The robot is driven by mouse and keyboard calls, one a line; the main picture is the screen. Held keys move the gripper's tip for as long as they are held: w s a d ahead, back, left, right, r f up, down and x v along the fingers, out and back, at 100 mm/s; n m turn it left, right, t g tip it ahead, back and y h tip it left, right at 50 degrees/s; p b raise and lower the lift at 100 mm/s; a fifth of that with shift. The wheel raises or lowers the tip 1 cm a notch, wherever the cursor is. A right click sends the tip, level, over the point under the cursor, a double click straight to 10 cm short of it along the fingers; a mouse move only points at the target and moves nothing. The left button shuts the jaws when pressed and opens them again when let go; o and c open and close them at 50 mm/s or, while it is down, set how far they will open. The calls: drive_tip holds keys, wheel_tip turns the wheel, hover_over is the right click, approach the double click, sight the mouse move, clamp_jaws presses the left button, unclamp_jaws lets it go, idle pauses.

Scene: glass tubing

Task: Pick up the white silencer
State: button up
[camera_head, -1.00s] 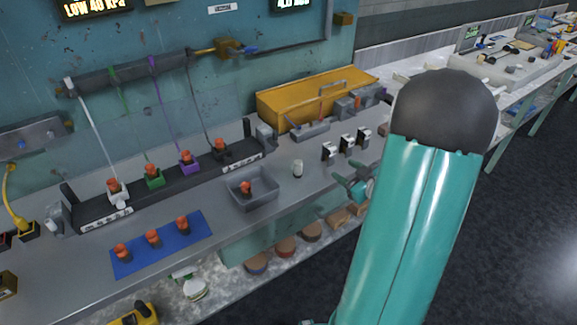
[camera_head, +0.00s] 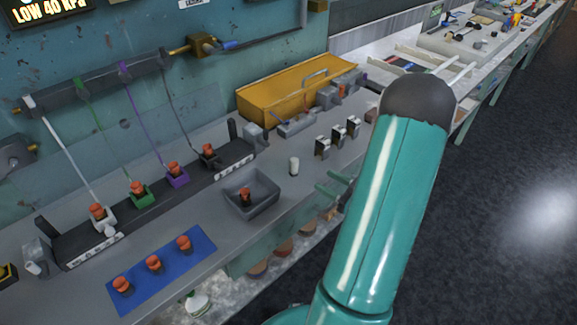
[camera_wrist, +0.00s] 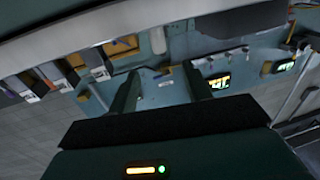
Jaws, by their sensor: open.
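The white silencer (camera_head: 293,166), a small pale upright cylinder, stands on the grey bench (camera_head: 222,232) right of the grey bin in the head view. My gripper (camera_head: 336,186) shows there as two green fingers beyond the bench's front edge, to the right of the silencer and slightly lower in the picture, apart from it. In the wrist view the fingers of my gripper (camera_wrist: 163,85) are spread with nothing between them. I cannot make out the silencer in the wrist view.
A grey bin (camera_head: 251,192) holding an orange-topped part stands left of the silencer. Several black-and-silver blocks (camera_head: 338,137) stand to its right, and a yellow toolbox (camera_head: 298,94) behind it. A blue mat (camera_head: 162,270) with orange-topped parts lies at front left. Bare bench surrounds the silencer.

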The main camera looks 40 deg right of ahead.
sight(294, 163)
drive_tip(key=w, duration=0.4)
drive_tip(key=w+a, duration=0.1)
drive_tip(key=w, duration=0.3)
drive_tip(key=w+a, duration=0.1)
drive_tip(key=w, duration=0.3)
drive_tip(key=shift+w, duration=0.4)
drive_tip(key=c, duration=1)
